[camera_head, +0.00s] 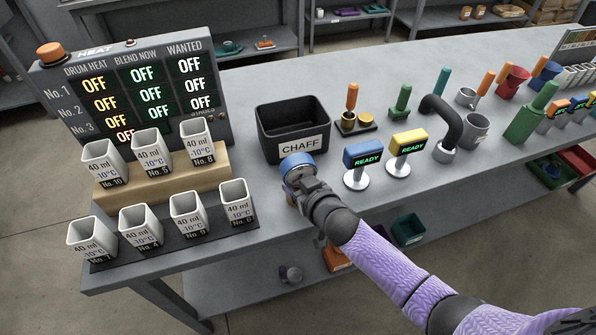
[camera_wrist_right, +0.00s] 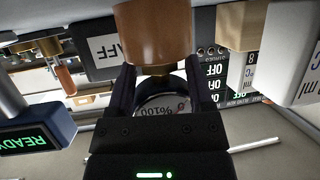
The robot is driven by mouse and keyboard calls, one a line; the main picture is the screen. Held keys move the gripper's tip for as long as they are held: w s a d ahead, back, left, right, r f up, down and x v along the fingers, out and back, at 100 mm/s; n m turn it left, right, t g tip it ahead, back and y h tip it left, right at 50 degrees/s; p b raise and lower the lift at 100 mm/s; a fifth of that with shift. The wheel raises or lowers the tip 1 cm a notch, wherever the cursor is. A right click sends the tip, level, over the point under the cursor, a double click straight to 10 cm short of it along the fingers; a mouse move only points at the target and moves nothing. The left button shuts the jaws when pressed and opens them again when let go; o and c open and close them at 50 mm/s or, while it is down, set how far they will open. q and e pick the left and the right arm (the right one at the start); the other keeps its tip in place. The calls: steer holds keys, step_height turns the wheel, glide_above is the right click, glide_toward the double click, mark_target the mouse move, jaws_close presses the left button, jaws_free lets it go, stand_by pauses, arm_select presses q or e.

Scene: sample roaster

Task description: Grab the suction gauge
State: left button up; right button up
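A round gauge (camera_head: 298,163) with a blue-grey rim is at the front edge of the table, just in front of the chaff bin; I take it for the suction gauge. My right gripper (camera_head: 300,180) is at it, coming from the front. In the right wrist view, the gauge's dial (camera_wrist_right: 162,106) lies between the two fingers of my right gripper (camera_wrist_right: 164,92), and its dark ring nearly fills the gap. I cannot tell whether the fingers press on it. A brown cylinder (camera_wrist_right: 153,32) shows just beyond the dial. My left gripper is not in view.
The black chaff bin (camera_head: 293,128) stands just behind. A blue ready display (camera_head: 362,157) and a yellow one (camera_head: 408,143) stand close on the right. White cups (camera_head: 239,203) and a status board (camera_head: 135,90) are on the left. A crowded row continues at right.

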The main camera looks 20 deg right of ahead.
jaws_close()
steer(key=shift+r, duration=0.1)
